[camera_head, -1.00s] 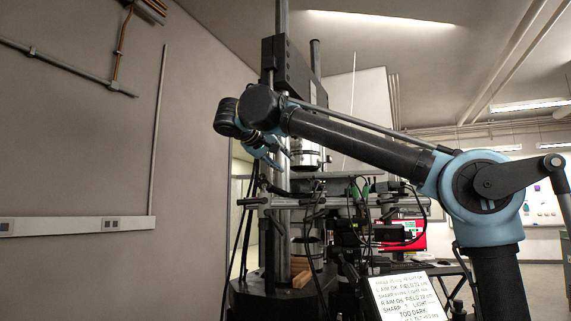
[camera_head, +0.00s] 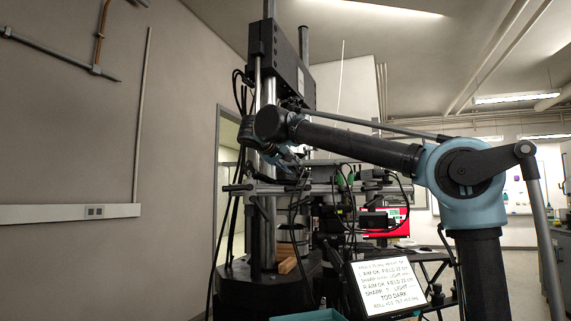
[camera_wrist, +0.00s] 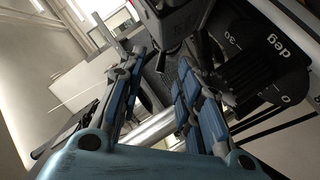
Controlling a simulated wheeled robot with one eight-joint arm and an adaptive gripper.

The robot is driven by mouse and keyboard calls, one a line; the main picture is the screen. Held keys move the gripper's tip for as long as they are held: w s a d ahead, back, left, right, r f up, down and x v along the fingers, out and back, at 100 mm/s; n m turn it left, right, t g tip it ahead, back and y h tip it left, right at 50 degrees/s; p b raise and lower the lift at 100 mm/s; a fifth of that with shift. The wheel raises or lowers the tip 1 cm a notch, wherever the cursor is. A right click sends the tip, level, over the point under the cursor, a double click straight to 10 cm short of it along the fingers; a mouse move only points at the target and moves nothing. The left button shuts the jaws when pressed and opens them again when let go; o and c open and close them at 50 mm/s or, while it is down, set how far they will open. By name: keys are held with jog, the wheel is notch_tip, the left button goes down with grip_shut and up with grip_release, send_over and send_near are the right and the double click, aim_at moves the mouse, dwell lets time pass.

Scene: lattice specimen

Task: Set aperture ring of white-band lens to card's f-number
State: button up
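My gripper (camera_wrist: 163,72) is open in the wrist view, with blue-padded fingers apart and nothing clearly held between them. Dark camera-rig hardware (camera_wrist: 178,18) is just beyond the fingertips. A black dial (camera_wrist: 262,50) marked "deg" is right of the right finger. In the head view my gripper (camera_head: 288,160) is at the tall test frame, partly hidden by my arm. I cannot make out the white-band lens or its aperture ring in either current view. No f-number card is readable. A tilted white text panel (camera_head: 388,286) includes the words "TOO DARK".
The tall column frame (camera_head: 278,55) stands behind my arm. A horizontal rail (camera_head: 262,188) and hanging black cables (camera_head: 222,225) crowd the area around it. A wooden block (camera_head: 287,266) lies on the frame's base. A red screen (camera_head: 393,222) is behind to the right.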

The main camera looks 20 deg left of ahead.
jog(key=shift+x, duration=0.9)
grip_shut()
jog(key=shift+w+d+r+m+g+y, duration=0.15)
jog(key=shift+d+r+m+g+y, duration=0.45)
jog(key=shift+m, duration=0.5)
